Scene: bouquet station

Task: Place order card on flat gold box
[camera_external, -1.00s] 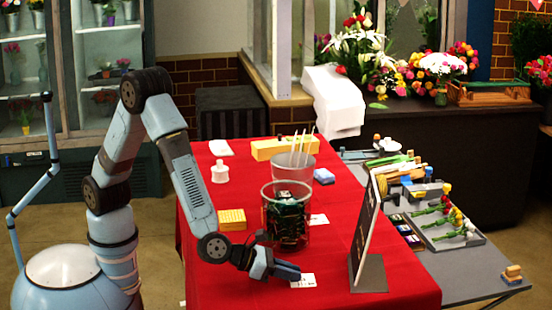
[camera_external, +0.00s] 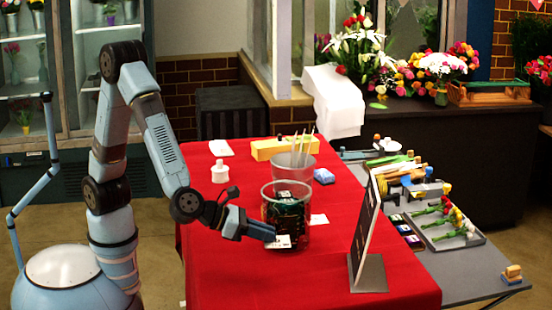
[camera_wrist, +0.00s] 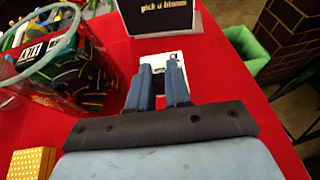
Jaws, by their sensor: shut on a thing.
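The order card (camera_external: 279,241) is a small white card with dark marks. It is pinched at the tips of my gripper (camera_external: 266,234), raised off the red table in front of the glass container. In the wrist view the card (camera_wrist: 182,60) shows just beyond the fingertips of my gripper (camera_wrist: 165,82). A small gold patterned box (camera_wrist: 33,162) lies at the lower left of the wrist view, left of my gripper. A longer yellow box (camera_external: 270,149) lies at the table's back; which one is the flat gold box is unclear.
The clear container (camera_external: 301,205) with dark contents stands close beside the card. A black sign (camera_external: 364,230) stands upright to the right. The front table is clear.

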